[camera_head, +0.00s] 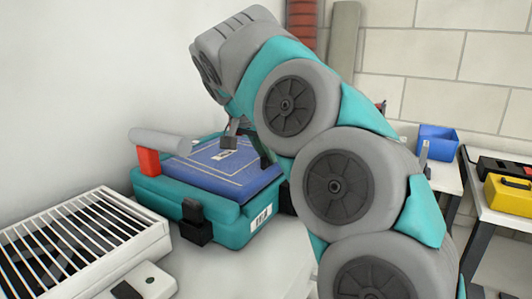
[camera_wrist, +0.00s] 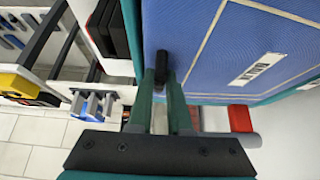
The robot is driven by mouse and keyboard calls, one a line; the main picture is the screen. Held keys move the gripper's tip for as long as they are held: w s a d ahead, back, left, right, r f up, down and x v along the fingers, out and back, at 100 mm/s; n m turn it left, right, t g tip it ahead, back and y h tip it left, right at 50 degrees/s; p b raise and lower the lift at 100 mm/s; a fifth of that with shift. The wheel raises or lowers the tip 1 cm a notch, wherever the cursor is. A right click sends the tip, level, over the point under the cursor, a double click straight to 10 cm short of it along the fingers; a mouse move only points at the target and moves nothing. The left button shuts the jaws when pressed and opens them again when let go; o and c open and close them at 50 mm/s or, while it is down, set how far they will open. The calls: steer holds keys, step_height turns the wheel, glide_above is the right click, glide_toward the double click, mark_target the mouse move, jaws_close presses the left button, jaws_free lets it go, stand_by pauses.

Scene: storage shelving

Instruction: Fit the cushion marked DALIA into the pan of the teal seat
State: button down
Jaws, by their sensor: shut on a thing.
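The blue cushion (camera_head: 222,172), with white border lines and a small white label, lies over the pan of the teal seat (camera_head: 225,221). In the wrist view the cushion (camera_wrist: 215,50) fills the upper right, and its label reads DALIA upside down. My gripper (camera_head: 248,148) is at the cushion's far side. In the wrist view my gripper (camera_wrist: 165,75) is shut at a black piece by the cushion's edge, which looks like a grip tab. The arm hides the seat's far right corner. I cannot tell whether the cushion lies fully flat in the pan.
A grey cylinder on a red block (camera_head: 148,161) stands at the seat's left corner. A black latch (camera_head: 196,224) is on its front. A white slatted rack (camera_head: 85,245) stands in front at left. A blue bin (camera_head: 437,142) and yellow case (camera_head: 508,194) are farther right.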

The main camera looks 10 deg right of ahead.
steer(key=shift+f, duration=0.15)
steer(key=c, duration=0.8)
jaws_free()
steer(key=shift+c, duration=0.2)
steer(key=shift+r, duration=0.3)
steer(key=p+v, duration=0.1)
steer(key=v, duration=1.1)
